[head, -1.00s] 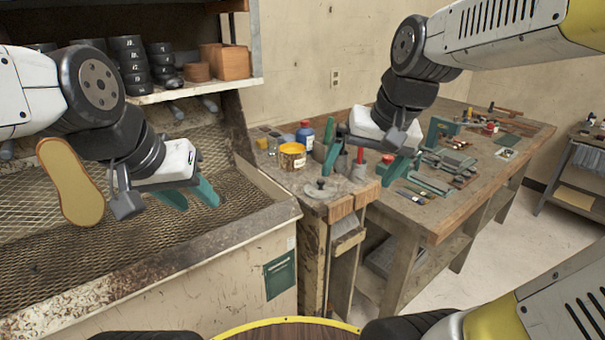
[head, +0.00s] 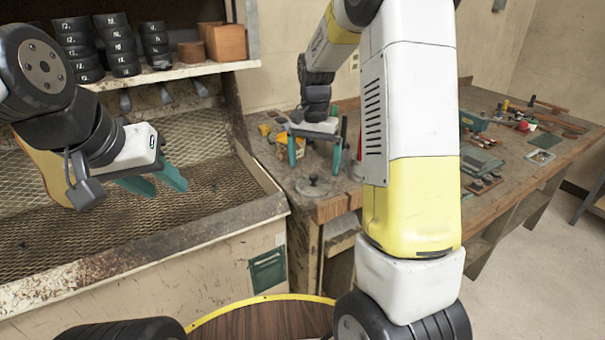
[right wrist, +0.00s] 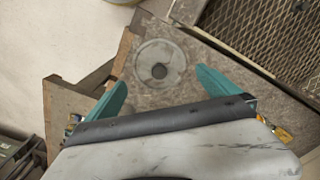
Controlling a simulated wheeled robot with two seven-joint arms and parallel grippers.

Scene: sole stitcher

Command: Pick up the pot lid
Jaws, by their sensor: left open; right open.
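The pot lid (head: 313,187) lies flat on the near corner of the wooden workbench, its dark knob up. In the right wrist view the lid (right wrist: 160,63) is a round, see-through-looking disc with a dark knob, ahead of and between the fingers. My right gripper (head: 314,165) is open, with its teal fingers pointing down above and just behind the lid in the head view. It is open and empty in the right wrist view (right wrist: 160,95). My left gripper (head: 165,187) is open and empty above the mesh-lined booth at the left.
A yellow can (head: 290,142) stands behind my right gripper, partly hidden. The booth's metal rim (head: 200,222) borders the bench corner on the left. Tools (head: 480,165) lie along the bench to the right. A shelf with dark rolls (head: 120,50) is at the back left.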

